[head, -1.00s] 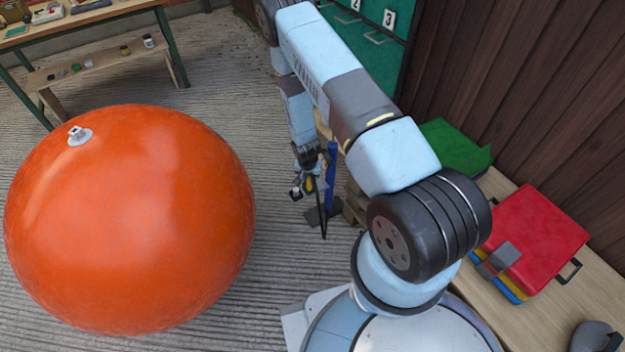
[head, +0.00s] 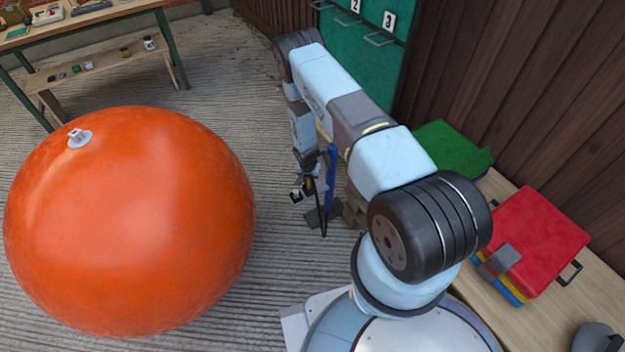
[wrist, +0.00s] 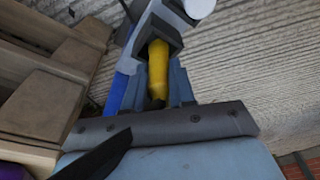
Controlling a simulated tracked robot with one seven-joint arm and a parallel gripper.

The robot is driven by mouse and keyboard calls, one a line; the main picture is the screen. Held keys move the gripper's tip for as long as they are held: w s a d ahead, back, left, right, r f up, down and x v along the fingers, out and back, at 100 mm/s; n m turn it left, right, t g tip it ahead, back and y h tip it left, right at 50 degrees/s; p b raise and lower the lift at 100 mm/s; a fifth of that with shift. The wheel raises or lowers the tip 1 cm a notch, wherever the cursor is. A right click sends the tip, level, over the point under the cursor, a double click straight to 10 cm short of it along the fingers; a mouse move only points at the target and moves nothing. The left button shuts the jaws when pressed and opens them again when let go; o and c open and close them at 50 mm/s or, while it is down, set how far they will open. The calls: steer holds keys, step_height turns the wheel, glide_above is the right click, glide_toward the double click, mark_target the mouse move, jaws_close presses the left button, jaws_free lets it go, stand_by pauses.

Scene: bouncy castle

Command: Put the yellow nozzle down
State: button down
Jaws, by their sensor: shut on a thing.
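The yellow nozzle (wrist: 158,70) sits between the fingers of my gripper (wrist: 160,48) in the wrist view, and my gripper is shut on it. In the head view my gripper (head: 304,192) hangs low, with only a small bit of yellow (head: 309,186) showing. A blue upright post (head: 331,180) on a dark flat base (head: 322,217) stands just right of my gripper. A blue strip also shows beside the fingers in the wrist view (wrist: 116,94). I cannot tell whether the nozzle touches the post. A thin black hose (head: 324,222) hangs below the gripper.
A big orange ball (head: 130,225) with a grey valve stands at left. Wooden pallets (head: 356,205) are close behind the post, and also in the wrist view (wrist: 45,100). A green cabinet (head: 362,65) is behind. A bench with red case (head: 535,240) is at right. Grey floor is open between ball and post.

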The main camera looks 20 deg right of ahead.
steer(key=shift+f, duration=0.35)
steer(key=c, duration=0.9)
jaws_free()
steer(key=shift+c, duration=0.2)
